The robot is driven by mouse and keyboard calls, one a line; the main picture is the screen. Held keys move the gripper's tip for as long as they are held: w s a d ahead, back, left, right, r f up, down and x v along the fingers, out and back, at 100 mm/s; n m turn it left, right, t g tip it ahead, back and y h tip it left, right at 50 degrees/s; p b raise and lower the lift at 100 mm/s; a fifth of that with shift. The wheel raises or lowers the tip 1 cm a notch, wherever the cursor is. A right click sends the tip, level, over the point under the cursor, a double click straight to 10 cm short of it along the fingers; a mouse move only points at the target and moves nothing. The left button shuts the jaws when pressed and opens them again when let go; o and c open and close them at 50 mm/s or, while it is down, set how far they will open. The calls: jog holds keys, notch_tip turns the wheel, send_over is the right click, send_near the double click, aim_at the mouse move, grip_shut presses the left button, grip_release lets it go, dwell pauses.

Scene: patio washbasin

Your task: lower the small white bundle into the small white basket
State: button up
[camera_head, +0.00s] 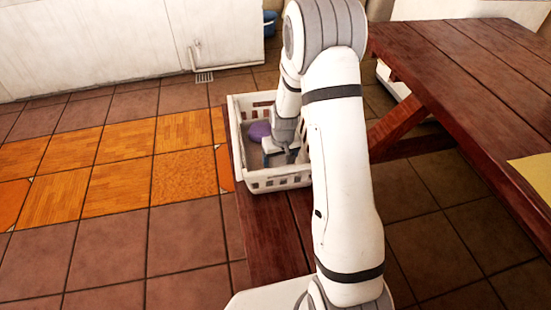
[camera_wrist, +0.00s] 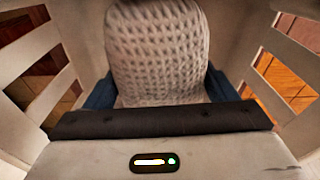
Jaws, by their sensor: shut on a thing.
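The small white basket (camera_head: 281,180) has slotted walls and stands on a dark red wooden bench. Its slotted walls also show on both sides in the wrist view (camera_wrist: 55,98). My gripper (camera_head: 281,154) points down inside the basket's rim. In the wrist view, its blue fingers (camera_wrist: 158,92) are shut on the small white bundle (camera_wrist: 157,50), which has a knobbly, woven surface. The bundle is inside the basket walls. My gripper hides it in the head view, and I cannot tell whether it touches the basket floor.
A purple thing (camera_head: 258,132) lies in the basket, just left of my gripper. The bench (camera_head: 266,235) extends toward the front. A dark red wooden table (camera_head: 470,70) stands at the right. Tiled floor (camera_head: 120,225) at the left is clear. A blue container (camera_head: 269,22) stands at the back.

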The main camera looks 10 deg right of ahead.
aim_at(281, 158)
jog(key=shift+f+b, duration=0.9)
jog(key=shift+f, duration=0.4)
dwell(0.4)
jog(key=o, duration=1.1)
jog(key=shift+c, duration=0.2)
jog(key=r+p, duration=0.1)
jog(key=r, duration=0.4)
jog(key=s+r+p, duration=0.1)
jog(key=r, duration=0.2)
jog(key=shift+s+r+p, duration=0.1)
jog(key=shift+p, duration=0.2)
jog(key=s+r+p, duration=0.3)
jog(key=r+p, duration=0.1)
jog(key=r, duration=0.5)
jog(key=s+a+r+p, duration=0.1)
jog(key=s+r+p, duration=0.25)
jog(key=r, duration=0.45)
jog(key=s+r+p, duration=0.3)
jog(key=r+p, duration=0.1)
jog(key=r, duration=0.5)
jog(key=s+r+p, duration=1.1)
jog(key=s+r, duration=0.4)
jog(key=r, duration=0.2)
jog(key=shift+a+r+m+t, duration=0.2)
jog(key=shift+r+m+t, duration=0.15)
jog(key=shift+m+t, duration=0.05)
